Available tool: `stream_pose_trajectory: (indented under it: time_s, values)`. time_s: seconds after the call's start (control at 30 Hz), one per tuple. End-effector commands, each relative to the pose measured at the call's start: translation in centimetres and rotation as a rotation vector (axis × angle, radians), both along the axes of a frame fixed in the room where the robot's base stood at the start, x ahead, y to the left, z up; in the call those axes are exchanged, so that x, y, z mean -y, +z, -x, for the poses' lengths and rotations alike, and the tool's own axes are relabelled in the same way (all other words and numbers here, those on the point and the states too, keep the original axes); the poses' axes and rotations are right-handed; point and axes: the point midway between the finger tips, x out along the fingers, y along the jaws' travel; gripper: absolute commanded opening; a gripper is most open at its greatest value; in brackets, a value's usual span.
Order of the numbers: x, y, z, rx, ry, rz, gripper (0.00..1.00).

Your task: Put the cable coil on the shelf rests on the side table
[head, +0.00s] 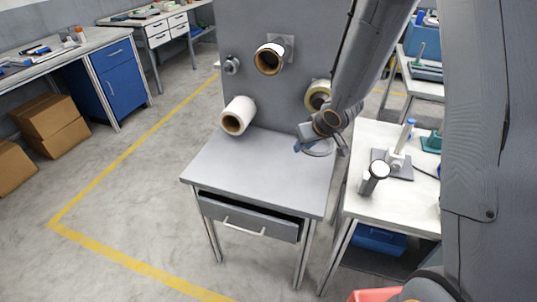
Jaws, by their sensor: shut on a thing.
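My gripper (308,140) is at the end of the arm coming down from the upper right. It is over the right back part of the grey table (250,165), close to the upright grey panel. It is shut on a thin, greyish round thing, which looks like the cable coil (321,153). The gripper and wrist hide much of it, and I cannot tell whether it touches the tabletop. The grey tabletop is otherwise bare, and its drawer (250,219) is slightly open. I cannot make out a separate shelf.
Rolls sit on the panel: a white one (240,113), a brown-cored one (268,60) and a yellowish one (317,94). A white-topped bench (365,205) with tools stands close on the right. Boxes (50,124) and a blue-drawered workbench (118,82) are left. The floor at left is free.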

Motion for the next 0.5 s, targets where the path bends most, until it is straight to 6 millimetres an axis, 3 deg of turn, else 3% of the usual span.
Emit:
stream_pose_trajectory:
  time_s: [0.27,0.5]
  values:
    - [-4.6,-0.9,-0.4,0.003,0.259,-0.001,0.01]
    - [-8.4,-2.7,1.4,0.002,0.573,-0.001,0.01]
